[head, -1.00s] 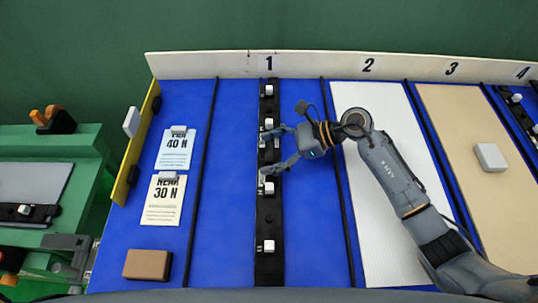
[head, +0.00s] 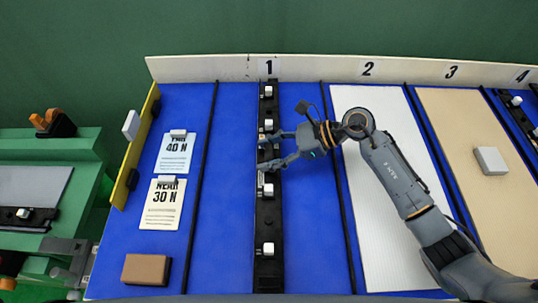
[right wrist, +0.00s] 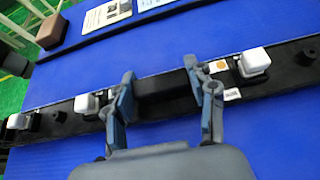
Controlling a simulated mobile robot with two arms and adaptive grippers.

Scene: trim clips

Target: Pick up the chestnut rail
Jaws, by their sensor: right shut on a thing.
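The rail in lane 1 (head: 268,215) is a long black strip with several white clips, lying lengthwise on the blue table. In the right wrist view the rail (right wrist: 65,125) runs across the picture and bears a small orange-brown round mark (right wrist: 218,66). My right gripper (head: 267,154) is at the rail's middle, between white clips. In the right wrist view its two fingers (right wrist: 159,78) are closed from both sides on a raised black block of the rail. The rail appears to lie on the table. My left gripper is not in view.
Two cards (head: 172,153) and a brown block (head: 146,269) lie left of the rail. A white panel (head: 380,200) and a tan panel (head: 470,190) with a grey block (head: 490,160) lie right. A green bench (head: 60,160) with another black rail (head: 12,217) stands left.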

